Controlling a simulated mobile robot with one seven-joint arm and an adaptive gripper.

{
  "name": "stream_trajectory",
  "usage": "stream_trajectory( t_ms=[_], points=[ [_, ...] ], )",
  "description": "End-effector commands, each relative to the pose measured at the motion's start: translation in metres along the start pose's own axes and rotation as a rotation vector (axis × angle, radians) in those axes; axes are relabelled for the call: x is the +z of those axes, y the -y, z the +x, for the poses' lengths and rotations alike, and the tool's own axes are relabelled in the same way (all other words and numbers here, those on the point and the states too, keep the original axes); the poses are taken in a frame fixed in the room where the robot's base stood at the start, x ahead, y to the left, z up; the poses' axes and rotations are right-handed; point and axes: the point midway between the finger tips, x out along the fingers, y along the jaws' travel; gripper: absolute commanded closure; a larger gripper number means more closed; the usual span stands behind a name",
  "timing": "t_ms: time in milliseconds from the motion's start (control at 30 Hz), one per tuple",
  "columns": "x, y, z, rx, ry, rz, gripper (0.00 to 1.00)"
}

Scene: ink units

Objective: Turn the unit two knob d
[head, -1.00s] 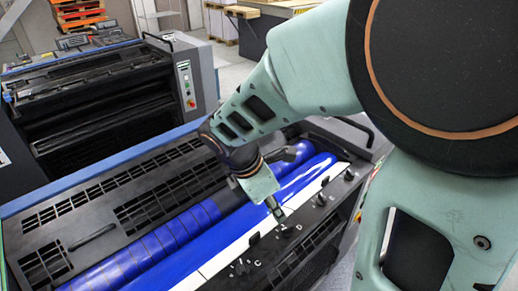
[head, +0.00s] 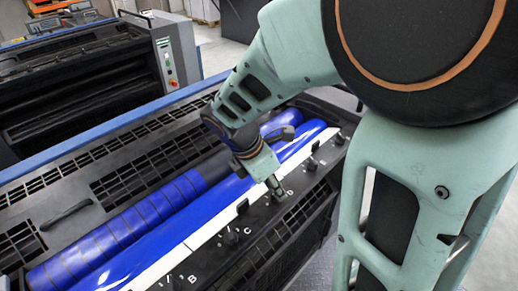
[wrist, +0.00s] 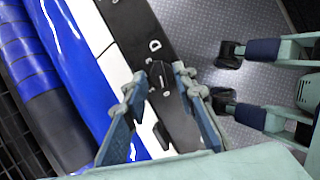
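The unit two knob D (wrist: 160,76) is a small dark knob on the black panel strip, beside the white letter D. In the wrist view it sits between my two fingertips. My gripper (head: 274,187) reaches down to this knob in the head view and hides most of it. It also shows in the wrist view (wrist: 160,72), with its fingers apart on either side of the knob. I cannot tell whether either finger touches it.
A second knob (wrist: 161,136) sits further along the strip. More knobs line the panel near letters C and B, and another (head: 312,163) is beyond D. Blue rollers (head: 150,218) and a white strip (head: 205,232) run alongside.

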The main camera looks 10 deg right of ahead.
Motion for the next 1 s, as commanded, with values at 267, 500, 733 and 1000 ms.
stream_trajectory(
  t_ms=[267,500,733,1000],
  points=[
    [0.0001,0.0003,0.0163,-0.001,0.000,0.001,0.75],
    [0.0004,0.0003,0.0155,-0.001,0.000,0.000,0.79],
    [0.0003,0.0002,0.0155,-0.001,0.000,0.000,1.00],
    [0.0003,0.0001,0.0154,-0.004,0.000,0.007,1.00]
  ],
)
